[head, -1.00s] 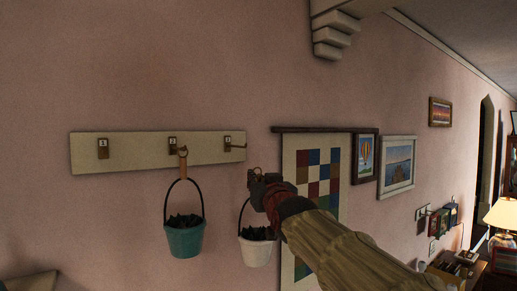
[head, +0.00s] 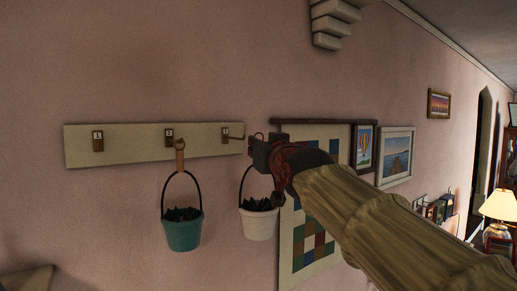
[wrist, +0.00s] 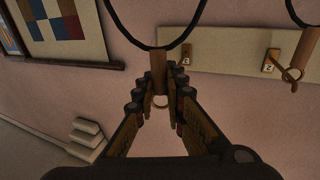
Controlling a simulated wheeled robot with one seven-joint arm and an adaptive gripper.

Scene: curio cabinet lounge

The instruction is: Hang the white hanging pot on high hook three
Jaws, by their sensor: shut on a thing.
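The white hanging pot (head: 259,222), with dark plants and a thin black bail, hangs upright in the air below my gripper (head: 258,152). My gripper is shut on the wooden grip (wrist: 158,62) at the top of the bail. The small ring (head: 259,136) above that grip sticks up past my fingers; it also shows between them in the wrist view (wrist: 160,101). High hook three (head: 232,137) is at the board's right end, with its tip pointing right. The ring is just right of that tip and seems apart from it; the depth gap is unclear.
The pale hook board (head: 120,155) is on the pink wall. A teal pot (head: 183,234) hangs on hook two (head: 170,136); hook one (head: 98,141) is bare. A quilt hanging (head: 300,255) with a dark rod is close right of the white pot. A stepped bracket (head: 332,25) juts out above.

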